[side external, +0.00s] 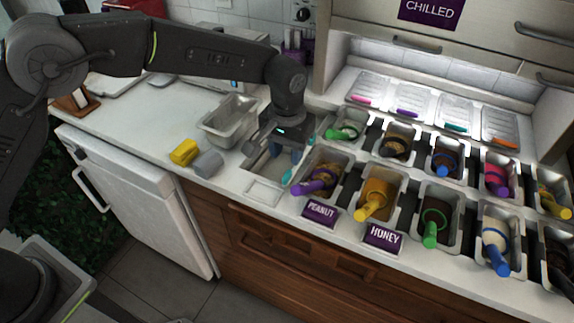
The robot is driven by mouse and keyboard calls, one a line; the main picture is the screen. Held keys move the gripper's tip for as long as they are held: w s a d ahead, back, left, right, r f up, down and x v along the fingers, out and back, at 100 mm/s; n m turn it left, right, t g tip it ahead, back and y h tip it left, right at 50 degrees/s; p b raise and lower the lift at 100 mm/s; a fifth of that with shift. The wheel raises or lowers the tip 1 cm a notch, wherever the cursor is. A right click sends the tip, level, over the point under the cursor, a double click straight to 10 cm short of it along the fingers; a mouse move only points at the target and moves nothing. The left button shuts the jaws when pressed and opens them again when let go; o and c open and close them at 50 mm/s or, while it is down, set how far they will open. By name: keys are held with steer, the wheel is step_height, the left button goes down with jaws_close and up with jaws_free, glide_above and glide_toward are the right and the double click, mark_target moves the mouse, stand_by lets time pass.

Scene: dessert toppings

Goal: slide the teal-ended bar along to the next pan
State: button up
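The teal-ended bar (287,175) lies at the left end of the topping rows, beside an empty sunken pan (265,163). One teal end shows at the front and another teal bit shows farther back; the middle is hidden behind my gripper. My gripper (284,154) points down over the bar and the empty pan, with its fingertips low at pan height. I cannot tell whether the fingers touch or hold the bar. To the right is the peanut pan (338,158) with a purple-handled ladle (308,187).
The honey pan (386,181) and several other pans with coloured ladles fill the right. A loose metal pan (229,118), a yellow block (185,152) and a grey block (208,164) stand on the left. The counter (140,110) further left is mostly clear.

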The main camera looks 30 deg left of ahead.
step_height(320, 180, up, 7)
steer(key=shift+r, duration=0.15)
stand_by(0.5)
steer(key=s+a+r+t, duration=0.3)
steer(key=s+a+r, duration=0.7)
steer(key=a+r, duration=0.3)
steer(key=s+a+f+t, duration=0.1)
steer(key=s+a, duration=0.3)
steer(key=s, duration=0.4)
steer(key=s+a+f+t, duration=0.1)
steer(key=s+a+f, duration=0.2)
steer(key=s, duration=0.6)
steer(key=shift+a+t, duration=0.3)
steer(key=shift+a, duration=0.9)
